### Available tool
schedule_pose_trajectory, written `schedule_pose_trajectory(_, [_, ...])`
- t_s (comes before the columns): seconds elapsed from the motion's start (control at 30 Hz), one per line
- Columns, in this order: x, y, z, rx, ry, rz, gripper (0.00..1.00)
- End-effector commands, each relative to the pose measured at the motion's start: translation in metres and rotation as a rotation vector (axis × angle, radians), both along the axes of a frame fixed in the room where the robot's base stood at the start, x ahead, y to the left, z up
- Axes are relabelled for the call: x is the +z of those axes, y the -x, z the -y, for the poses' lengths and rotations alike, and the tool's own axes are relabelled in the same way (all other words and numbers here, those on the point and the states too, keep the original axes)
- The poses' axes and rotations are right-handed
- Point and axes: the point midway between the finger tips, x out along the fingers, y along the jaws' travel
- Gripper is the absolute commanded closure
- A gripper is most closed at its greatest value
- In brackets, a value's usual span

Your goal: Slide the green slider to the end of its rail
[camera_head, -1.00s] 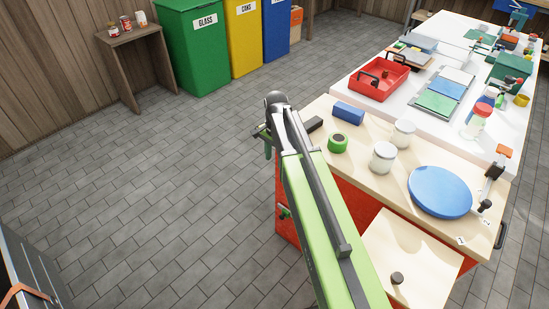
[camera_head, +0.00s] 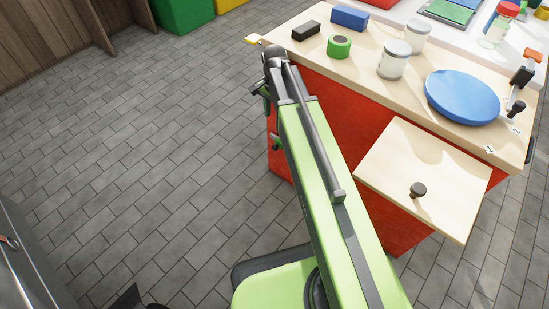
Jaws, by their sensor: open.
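I cannot clearly make out a green slider or its rail. A small green piece (camera_head: 275,141) shows at the left edge of the red bench front, beside my arm; it is too small to tell what it is. My gripper (camera_head: 260,92) is at the far end of my green arm, left of the bench and seen over the floor. It looks open, with nothing visible in it. The arm hides part of the bench front.
The wooden bench top (camera_head: 310,54) holds a green ring (camera_head: 339,46), a black block (camera_head: 306,30), a blue block (camera_head: 349,18), jars (camera_head: 393,62) and a blue disc (camera_head: 462,96). A wooden panel with a dark knob (camera_head: 418,189) juts out in front. Floor is clear at left.

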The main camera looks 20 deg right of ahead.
Motion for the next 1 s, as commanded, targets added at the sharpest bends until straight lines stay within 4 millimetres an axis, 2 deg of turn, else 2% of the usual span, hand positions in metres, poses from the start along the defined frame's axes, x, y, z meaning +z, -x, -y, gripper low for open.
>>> schedule_pose_trajectory(0.03, [-0.017,0.000,0.001,-0.002,0.000,0.000,0.54])
schedule_pose_trajectory(0.27, [-0.014,0.000,0.002,-0.003,0.000,0.000,0.54])
schedule_pose_trajectory(0.47, [-0.035,0.000,0.001,-0.003,-0.001,-0.001,0.54])
schedule_pose_trajectory(1.0, [-0.143,0.000,0.001,-0.003,-0.001,-0.001,0.54])
